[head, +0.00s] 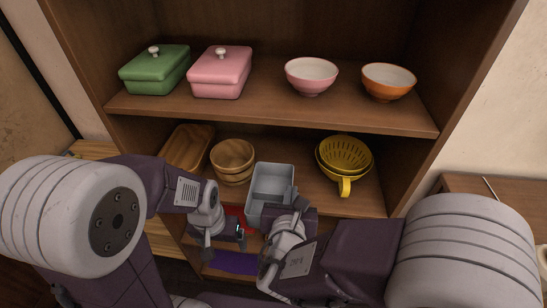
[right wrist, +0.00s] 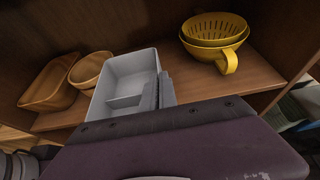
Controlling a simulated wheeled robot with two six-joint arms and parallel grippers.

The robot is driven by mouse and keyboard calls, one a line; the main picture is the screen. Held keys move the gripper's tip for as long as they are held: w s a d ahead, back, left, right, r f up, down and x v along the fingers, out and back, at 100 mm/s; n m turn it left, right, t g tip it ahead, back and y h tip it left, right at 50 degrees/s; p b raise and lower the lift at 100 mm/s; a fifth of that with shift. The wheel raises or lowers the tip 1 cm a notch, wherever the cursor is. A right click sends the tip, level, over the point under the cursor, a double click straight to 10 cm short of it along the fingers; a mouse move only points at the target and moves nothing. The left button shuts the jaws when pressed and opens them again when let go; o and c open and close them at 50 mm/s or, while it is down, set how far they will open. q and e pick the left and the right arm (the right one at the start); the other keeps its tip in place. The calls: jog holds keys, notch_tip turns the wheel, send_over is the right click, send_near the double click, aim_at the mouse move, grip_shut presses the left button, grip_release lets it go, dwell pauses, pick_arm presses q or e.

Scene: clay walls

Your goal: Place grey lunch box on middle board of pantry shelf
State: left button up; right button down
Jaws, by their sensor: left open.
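The grey lunch box (head: 272,181) is an open, divided tray at the middle board (head: 305,188) of the pantry shelf, between wooden bowls and a yellow colander. Its near end reaches the board's front edge; whether it rests fully on the board is unclear. It also shows in the right wrist view (right wrist: 127,72). My right gripper (head: 283,222) is at the box's near end. One grey ridged finger (right wrist: 157,91) lies against its right side; the other finger is hidden, so its grip is unclear. My left gripper (head: 238,236) is open and empty, left of the box and below the board's edge.
Stacked wooden bowls (head: 232,159) and a wooden tray (head: 187,147) stand left of the box; the yellow colander (head: 343,157) stands right. The upper board holds green (head: 155,73) and pink (head: 219,75) lidded boxes and two bowls. A purple item (head: 235,262) lies lower down.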

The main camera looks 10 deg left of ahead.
jog(key=w+p, duration=0.2)
jog(key=w, duration=1.8)
jog(key=shift+s+f+b, duration=0.15)
jog(key=shift+f+b, duration=0.1)
jog(key=shift+f, duration=1.4)
jog(key=shift+s+f+b, duration=0.15)
jog(key=shift+f+b, duration=0.05)
jog(key=shift+f, duration=1.45)
jog(key=shift+w+f, duration=0.15)
jog(key=shift+f, duration=0.1)
jog(key=shift+f+b, duration=0.1)
jog(key=shift+b, duration=0.2)
jog(key=c, duration=1.7)
grip_release()
